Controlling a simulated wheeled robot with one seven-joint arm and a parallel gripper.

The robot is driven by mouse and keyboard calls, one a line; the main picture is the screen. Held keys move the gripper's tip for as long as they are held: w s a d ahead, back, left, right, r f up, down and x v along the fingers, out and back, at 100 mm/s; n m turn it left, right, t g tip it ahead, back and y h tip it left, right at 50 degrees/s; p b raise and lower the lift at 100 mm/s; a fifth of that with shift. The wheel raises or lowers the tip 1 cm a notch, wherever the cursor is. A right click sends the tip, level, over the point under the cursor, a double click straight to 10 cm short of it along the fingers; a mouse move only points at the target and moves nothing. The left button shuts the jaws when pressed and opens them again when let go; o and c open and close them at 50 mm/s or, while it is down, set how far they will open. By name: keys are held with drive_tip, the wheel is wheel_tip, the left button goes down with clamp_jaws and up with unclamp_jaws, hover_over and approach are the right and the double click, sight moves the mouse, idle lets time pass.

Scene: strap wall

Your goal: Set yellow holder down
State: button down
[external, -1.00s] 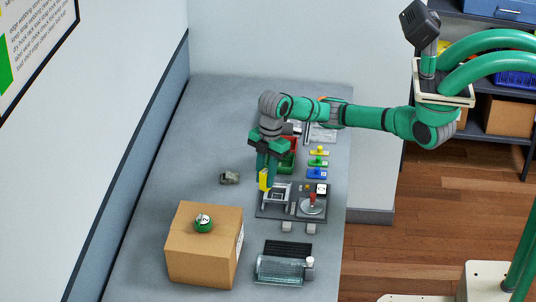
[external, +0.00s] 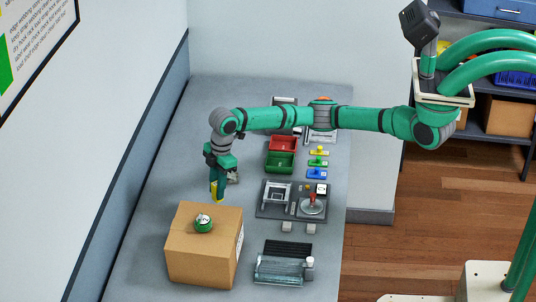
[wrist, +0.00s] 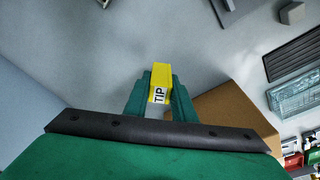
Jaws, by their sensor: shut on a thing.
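The yellow holder (external: 217,190) is a small upright block between the fingers of my gripper (external: 217,185).
Red (external: 283,143) and green (external: 279,163) bins and a dark fixture plate (external: 291,212) stand farther right. The table's left side (external: 150,170) is clear.

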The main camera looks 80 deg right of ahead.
sight(214, 199)
drive_tip(key=shift+w+f, duration=0.55)
drive_tip(key=shift+f, duration=1.7)
drive_tip(key=c, duration=1.5)
unclamp_jaws()
drive_tip(key=shift+w+f, duration=0.1)
drive_tip(key=shift+f, duration=0.05)
drive_tip(key=r, duration=0.4)
drive_tip(key=s+d+r, duration=0.1)
drive_tip(key=r, duration=0.7)
drive_tip(key=shift+s+d+r, duration=0.15)
